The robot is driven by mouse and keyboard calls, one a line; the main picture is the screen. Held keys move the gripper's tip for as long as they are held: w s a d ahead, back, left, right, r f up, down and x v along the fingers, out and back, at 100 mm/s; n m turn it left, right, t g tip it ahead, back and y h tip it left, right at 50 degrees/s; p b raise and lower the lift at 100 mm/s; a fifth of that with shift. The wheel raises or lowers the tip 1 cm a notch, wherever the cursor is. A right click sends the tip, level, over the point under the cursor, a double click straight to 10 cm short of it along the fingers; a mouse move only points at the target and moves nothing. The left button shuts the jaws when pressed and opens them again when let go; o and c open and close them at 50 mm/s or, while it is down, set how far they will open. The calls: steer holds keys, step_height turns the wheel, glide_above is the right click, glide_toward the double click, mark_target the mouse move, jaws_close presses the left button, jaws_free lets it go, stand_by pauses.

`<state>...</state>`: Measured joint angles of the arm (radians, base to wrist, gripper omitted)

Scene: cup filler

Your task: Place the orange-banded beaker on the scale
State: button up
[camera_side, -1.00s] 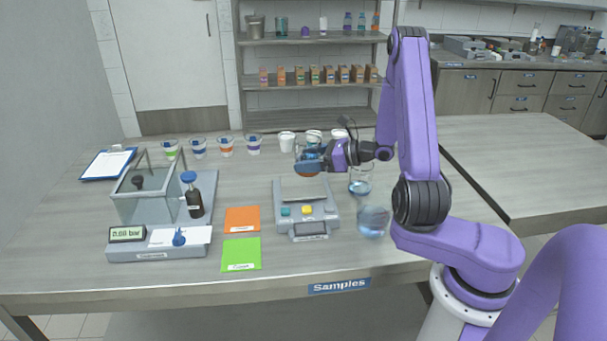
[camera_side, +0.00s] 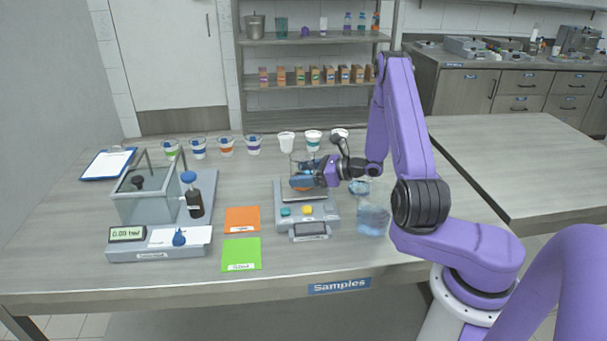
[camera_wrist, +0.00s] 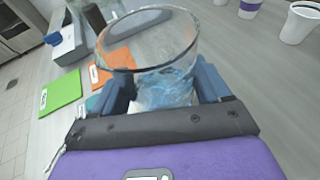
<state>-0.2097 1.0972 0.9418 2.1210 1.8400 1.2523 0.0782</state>
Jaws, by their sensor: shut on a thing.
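My gripper (camera_side: 302,181) comes in from the right and is shut around the beaker's sides. In the wrist view my gripper (camera_wrist: 163,90) has a blue finger on each side of the beaker (camera_wrist: 150,55), which shows blue-tinted glass low down; its band is hidden there. The scale (camera_side: 325,211) is a grey box with a flat pan. The beaker is over the pan; I cannot tell whether its base touches it.
Two clear beakers (camera_side: 373,221) with bluish contents stand right of the scale, one partly behind my wrist. Orange (camera_side: 242,219) and green (camera_side: 241,253) cards lie to the left. A glass-chambered device (camera_side: 150,195) and a dark bottle (camera_side: 194,203) stand further left. Several cups line the back.

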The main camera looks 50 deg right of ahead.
steer(key=shift+f, duration=0.1)
steer(key=o, duration=1.2)
